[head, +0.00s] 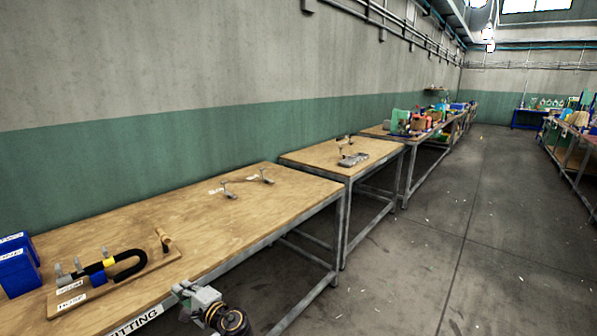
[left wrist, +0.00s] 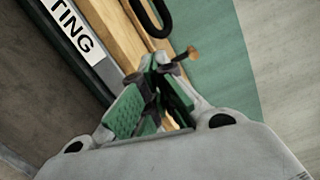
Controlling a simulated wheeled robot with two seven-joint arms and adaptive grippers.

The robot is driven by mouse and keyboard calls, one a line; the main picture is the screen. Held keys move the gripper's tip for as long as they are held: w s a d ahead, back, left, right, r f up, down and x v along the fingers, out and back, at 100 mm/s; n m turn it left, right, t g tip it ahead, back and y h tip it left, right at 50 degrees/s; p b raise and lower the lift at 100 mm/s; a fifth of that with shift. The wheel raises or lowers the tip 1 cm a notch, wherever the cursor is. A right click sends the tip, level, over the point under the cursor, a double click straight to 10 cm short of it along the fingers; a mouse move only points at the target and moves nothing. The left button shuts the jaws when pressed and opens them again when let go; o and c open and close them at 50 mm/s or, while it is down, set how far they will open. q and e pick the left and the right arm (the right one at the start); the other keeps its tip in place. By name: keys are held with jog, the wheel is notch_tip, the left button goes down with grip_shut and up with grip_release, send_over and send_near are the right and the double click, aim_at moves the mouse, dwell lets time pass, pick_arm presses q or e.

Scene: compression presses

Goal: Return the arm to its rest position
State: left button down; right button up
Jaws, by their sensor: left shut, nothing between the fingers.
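My left gripper (head: 186,290) is in the head view, just off the front edge of the nearest workbench, beside the white label (head: 134,321) ending in "ITTING". In the left wrist view the left gripper (left wrist: 157,68) has its green-padded fingers together with nothing between them. The wooden bench edge (left wrist: 112,32), the label (left wrist: 73,28) and a brown knobbed handle (left wrist: 187,54) show beyond the fingers. My right gripper is in neither view.
On the near workbench (head: 190,215) a wooden board (head: 130,275) carries a bent black hose (head: 128,262) and a wooden-handled clamp. Blue boxes (head: 18,270) stand at far left. Small metal clamps (head: 230,191) sit farther back. The floor (head: 430,250) on the right is open.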

pick_arm(q)
notch_tip(320, 180, down, 21)
jog(key=s+m+g+h, duration=0.1)
jog(key=s+m+h, duration=0.1)
jog(key=h, duration=0.3)
jog(key=s+f+g+h+p, duration=0.1)
jog(key=s+f+g+h, duration=0.1)
jog(key=s+f, duration=0.6)
jog(key=s+f+g+h+p, duration=0.1)
jog(key=s+f+h, duration=0.15)
jog(key=f, duration=0.95)
jog(key=s+f+n+g+h, duration=0.1)
jog(key=s+f+n, duration=0.2)
jog(key=s, duration=1)
jog(key=s+f+n+g+h+p, duration=0.1)
jog(key=s+f+n+h, duration=0.1)
jog(key=s+f, duration=0.8)
jog(key=s+d+f+n+g+h, duration=0.1)
jog(key=s+f, duration=0.5)
jog(key=s, duration=0.9)
jog(key=n+g, duration=0.1)
jog(key=n, duration=0.1)
jog(key=shift+s+f+n+p, duration=0.25)
jog(key=shift+s+n+p, duration=0.15)
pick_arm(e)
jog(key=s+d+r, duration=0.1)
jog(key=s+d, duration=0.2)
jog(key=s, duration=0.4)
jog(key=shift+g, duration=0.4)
